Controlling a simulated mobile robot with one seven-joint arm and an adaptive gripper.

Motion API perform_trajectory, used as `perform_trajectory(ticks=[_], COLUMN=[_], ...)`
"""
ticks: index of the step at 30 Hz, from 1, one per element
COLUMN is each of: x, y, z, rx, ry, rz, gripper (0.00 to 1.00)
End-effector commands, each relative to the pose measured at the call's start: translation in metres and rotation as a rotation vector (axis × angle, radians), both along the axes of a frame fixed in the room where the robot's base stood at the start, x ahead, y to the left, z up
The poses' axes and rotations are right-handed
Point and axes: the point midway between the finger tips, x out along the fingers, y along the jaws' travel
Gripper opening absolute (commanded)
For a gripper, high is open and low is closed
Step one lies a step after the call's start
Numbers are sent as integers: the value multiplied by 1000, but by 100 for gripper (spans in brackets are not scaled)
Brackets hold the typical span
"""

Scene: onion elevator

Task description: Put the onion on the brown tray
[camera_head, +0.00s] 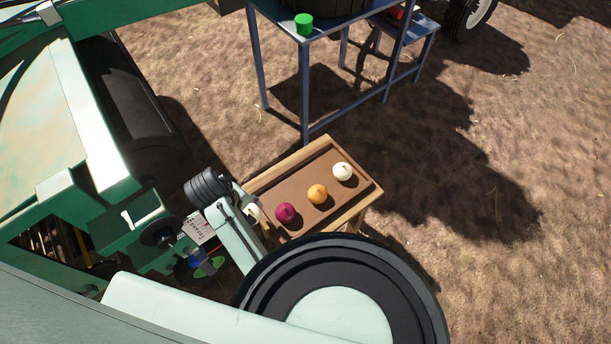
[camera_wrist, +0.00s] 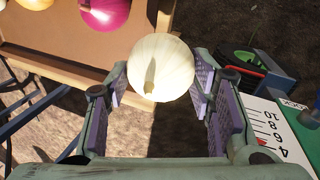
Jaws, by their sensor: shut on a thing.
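My gripper (camera_wrist: 160,80) is shut on a white onion (camera_wrist: 162,68), with one finger on each side of it. In the head view the held onion (camera_head: 254,211) shows as a small pale shape by the left edge of the brown tray (camera_head: 297,168), partly hidden by my arm. In the wrist view the onion overlaps the rim of the tray (camera_wrist: 60,58) and the dark ground. How high it is above the tray, I cannot tell. On the tray lie a purple onion (camera_head: 286,213), a yellow onion (camera_head: 317,193) and another white onion (camera_head: 343,171), in a slanting row.
A green machine (camera_head: 95,120) stands at the left. A white numbered scale (camera_wrist: 270,125) and a green and black part (camera_wrist: 248,65) are right of my gripper. Dry ground lies open at the right.

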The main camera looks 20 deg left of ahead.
Motion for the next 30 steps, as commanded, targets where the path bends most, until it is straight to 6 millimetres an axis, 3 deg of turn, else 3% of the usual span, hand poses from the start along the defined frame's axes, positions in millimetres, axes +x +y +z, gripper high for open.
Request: perform_trajectory(ticks=[16,23,30], x=[124,143,142], y=[-51,-58,-58], z=[-9,-15,-45], rx=[1,1,-1], ry=[0,0,0], rz=[-6,-3,-1], gripper=[18,18,18])
